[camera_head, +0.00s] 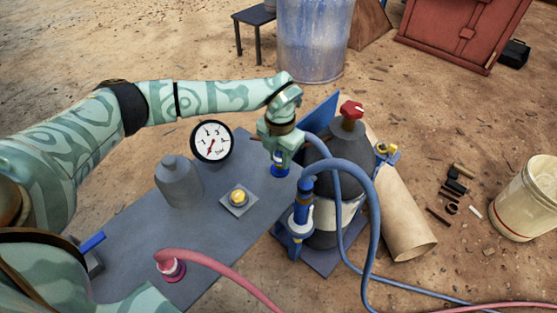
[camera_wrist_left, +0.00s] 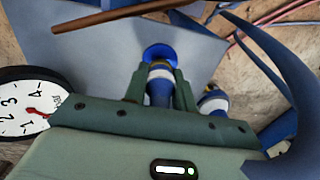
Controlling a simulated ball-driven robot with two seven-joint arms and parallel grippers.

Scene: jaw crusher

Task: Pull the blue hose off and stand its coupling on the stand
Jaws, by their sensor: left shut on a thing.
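The blue hose (camera_head: 372,215) arches over to a blue coupling (camera_head: 302,208) at its end. That coupling is upright at the blue stand (camera_head: 289,247) beside the grey bottle; how it is seated is unclear. My left gripper (camera_head: 281,153) is shut around a blue fitting (camera_head: 280,171) on the grey panel, apart from that coupling. In the left wrist view the fingers (camera_wrist_left: 160,90) close on both sides of the blue fitting (camera_wrist_left: 159,87) with its pale band, above a round blue flange. The hose (camera_wrist_left: 275,75) curves at right there. My right gripper is not in view.
A dial gauge (camera_head: 211,141), grey bottle-shaped body (camera_head: 178,182), yellow button (camera_head: 239,197) and pink hose (camera_head: 215,258) are on the grey panel (camera_head: 135,257). A dark cylinder with red valve (camera_head: 351,110) stands close right of the gripper.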

